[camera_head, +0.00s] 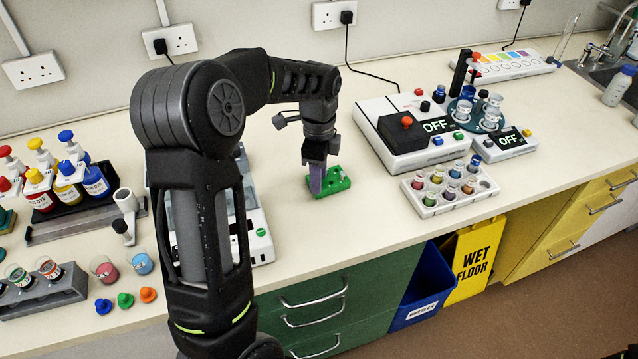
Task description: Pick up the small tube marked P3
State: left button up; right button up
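My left arm rises from the bottom of the head view and reaches over the bench. Its gripper (316,180) points down at a small green rack (341,184) with holes, and covers the rack's left part. A greyish-purple upright piece shows at the fingertips; I cannot tell whether it is a finger or a tube. Whether the fingers are open or shut is not clear. No P3 marking is readable anywhere.
A white rack (432,210) of small coloured tubes stands right of the green rack. Behind it is a machine (386,150) reading OFF. Dye bottles (95,180) and beakers (142,262) stand at the left. Bench surface in front of the green rack is clear.

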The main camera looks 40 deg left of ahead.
dwell(0.3)
pick_arm(q)
grip_shut()
dwell(0.7)
